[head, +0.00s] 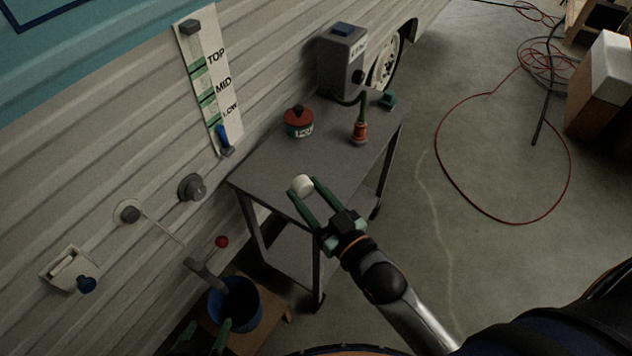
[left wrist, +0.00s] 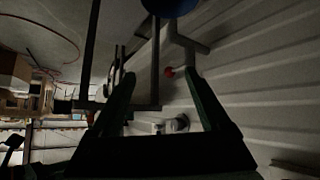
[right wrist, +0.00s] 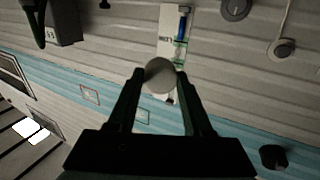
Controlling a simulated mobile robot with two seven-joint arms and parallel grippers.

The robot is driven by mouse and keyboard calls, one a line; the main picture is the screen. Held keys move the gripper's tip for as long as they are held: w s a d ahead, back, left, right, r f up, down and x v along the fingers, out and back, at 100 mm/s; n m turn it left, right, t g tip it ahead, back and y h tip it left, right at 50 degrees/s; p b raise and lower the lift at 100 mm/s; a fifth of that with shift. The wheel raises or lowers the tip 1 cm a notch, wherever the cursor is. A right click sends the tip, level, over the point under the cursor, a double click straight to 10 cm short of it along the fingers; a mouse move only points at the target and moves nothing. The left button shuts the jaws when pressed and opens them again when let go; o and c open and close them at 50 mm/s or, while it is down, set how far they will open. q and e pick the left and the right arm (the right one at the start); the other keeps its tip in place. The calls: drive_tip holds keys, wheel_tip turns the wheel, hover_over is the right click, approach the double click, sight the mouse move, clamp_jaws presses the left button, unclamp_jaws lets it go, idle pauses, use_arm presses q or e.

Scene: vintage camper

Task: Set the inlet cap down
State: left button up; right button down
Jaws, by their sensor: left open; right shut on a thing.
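The inlet cap, a small pale round piece (head: 300,188), is between the fingertips of my right gripper (head: 306,184). My right gripper is shut on it, and the cap also shows between the fingers in the right wrist view (right wrist: 160,76). In the head view the cap appears over the near part of the grey cart top (head: 265,165); I cannot tell whether it touches the surface. My left gripper (head: 205,338) is open and empty at the bottom of the head view, near a blue bucket (head: 256,300). Its spread fingers show in the left wrist view (left wrist: 160,88).
The camper wall carries a grey round fitting (head: 191,187).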

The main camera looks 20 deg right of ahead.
drive_tip(key=w+d+f+b, duration=0.1)
drive_tip(key=w+f, duration=0.1)
drive_tip(key=w, duration=0.1)
drive_tip(key=w+d+f+b, duration=0.1)
drive_tip(key=w+f, duration=0.2)
drive_tip(key=w+d+f+b, duration=0.1)
drive_tip(key=w+f, duration=0.1)
drive_tip(key=w, duration=0.1)
drive_tip(key=shift+w+d+f, duration=0.25)
drive_tip(key=shift+w+f, duration=0.05)
drive_tip(key=shift+w, duration=0.05)
drive_tip(key=shift+w+d+f, duration=0.15)
drive_tip(key=shift+w+f, duration=0.2)
drive_tip(key=shift+f, duration=0.05)
drive_tip(key=f, duration=0.1)
drive_tip(key=f+b, duration=0.1)
drive_tip(key=f, duration=0.1)
drive_tip(key=shift+w+d+f, duration=0.1)
drive_tip(key=shift+w, duration=0.15)
drive_tip(key=shift+f, duration=0.2)
drive_tip(key=shift+b, duration=0.3)
drive_tip(key=shift+f, duration=0.15)
drive_tip(key=shift+c, duration=1.6)
unclamp_jaws()
